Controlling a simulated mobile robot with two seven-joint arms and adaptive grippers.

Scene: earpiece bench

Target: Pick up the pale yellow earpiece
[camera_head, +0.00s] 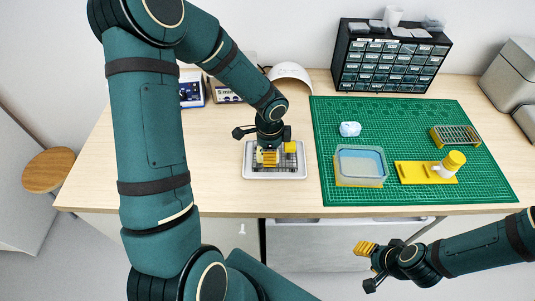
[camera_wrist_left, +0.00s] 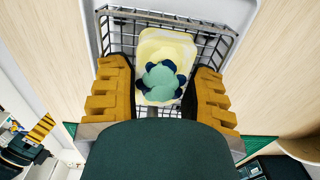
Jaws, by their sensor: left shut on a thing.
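The pale yellow earpiece (camera_wrist_left: 166,45) sits between the dark inner pads of my left gripper (camera_wrist_left: 158,72) in the left wrist view. A green knob-like part with dark blue lobes (camera_wrist_left: 160,80) shows over its near part. My left gripper (camera_head: 275,157) is shut on the earpiece, low over a wire basket (camera_wrist_left: 223,45) in a white tray (camera_head: 248,172). I cannot tell whether the earpiece touches the basket. A bit of pale yellow (camera_head: 259,156) shows by the fingers in the head view. My right gripper (camera_head: 364,248) hangs in front of the bench; its finger gap cannot be made out.
A green mat (camera_head: 410,125) on the right holds a clear tub (camera_head: 360,165), a pale blue lump (camera_head: 350,129), a yellow plate with a bottle (camera_head: 447,163) and a small rack (camera_head: 455,136). A drawer cabinet (camera_head: 390,65) stands behind. Bare wood lies left of the tray.

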